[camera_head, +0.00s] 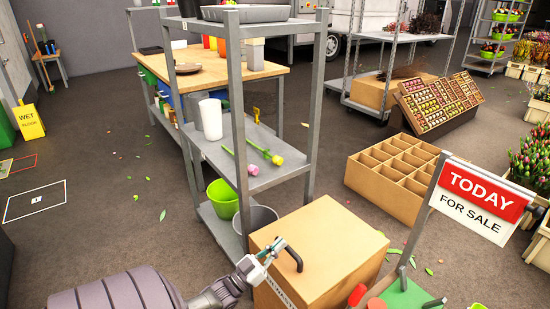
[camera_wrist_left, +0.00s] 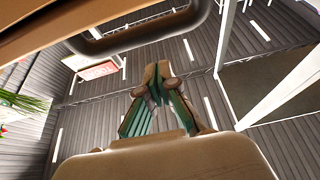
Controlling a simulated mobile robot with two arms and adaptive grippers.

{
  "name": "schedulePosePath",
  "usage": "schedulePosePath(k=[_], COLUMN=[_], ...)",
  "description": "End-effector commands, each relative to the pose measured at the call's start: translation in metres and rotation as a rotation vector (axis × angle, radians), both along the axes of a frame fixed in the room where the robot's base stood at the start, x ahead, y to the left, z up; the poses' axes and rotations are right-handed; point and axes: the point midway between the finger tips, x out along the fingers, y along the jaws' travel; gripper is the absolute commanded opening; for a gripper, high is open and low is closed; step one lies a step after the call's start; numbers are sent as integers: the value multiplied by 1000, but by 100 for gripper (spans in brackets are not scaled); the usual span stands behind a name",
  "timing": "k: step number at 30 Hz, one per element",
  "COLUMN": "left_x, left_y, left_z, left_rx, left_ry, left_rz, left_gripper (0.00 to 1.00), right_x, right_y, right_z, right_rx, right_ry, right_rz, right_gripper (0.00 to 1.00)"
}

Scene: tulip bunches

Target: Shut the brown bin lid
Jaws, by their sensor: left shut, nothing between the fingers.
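The brown bin (camera_head: 335,245) stands at the bottom middle of the head view. Its flat brown top carries a dark bar handle (camera_head: 291,254) near the left edge, and lettering shows on the front, partly cut off. The lid looks level on the bin; I cannot tell whether a small gap is left. My left gripper (camera_head: 277,245) is shut and empty, its tips just left of the handle near the lid's edge. In the left wrist view the closed fingers (camera_wrist_left: 155,90) point away, below the dark handle (camera_wrist_left: 140,38) and a brown edge (camera_wrist_left: 50,25). Whether they touch is unclear.
A grey metal shelf (camera_head: 270,175) with cups and two tulips stands behind the bin, a green bucket (camera_head: 222,199) and a grey pot low on it. A divided wooden crate (camera_head: 395,175) is behind right. A TODAY FOR SALE sign (camera_head: 478,200) stands close on the right.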

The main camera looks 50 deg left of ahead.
Motion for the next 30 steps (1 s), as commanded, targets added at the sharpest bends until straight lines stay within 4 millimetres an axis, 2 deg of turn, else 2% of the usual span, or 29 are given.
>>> schedulePosePath(k=[1,5,6,18,24,30], left_x=[2,7,1,-64,-77,-79], left_y=[0,-1,-1,5,6,7], left_z=[8,19,12,-27,-33,-33], left_rx=[0,1,0,0,1,1], left_ry=[-4,-10,-6,-10,-14,-14], left_rz=[0,-1,0,-1,-1,-1], left_gripper=[0,0,0,0,0,0], right_x=[-3,-12,-11,0,1,1], right_y=[0,-2,-1,0,0,0], right_z=[-7,-29,-31,-3,5,6], right_rx=[-1,-3,-2,0,0,0], right_ry=[9,22,17,0,-2,-2], right_rz=[1,3,3,0,-1,-1], right_gripper=[40,40,40,40,40,40])
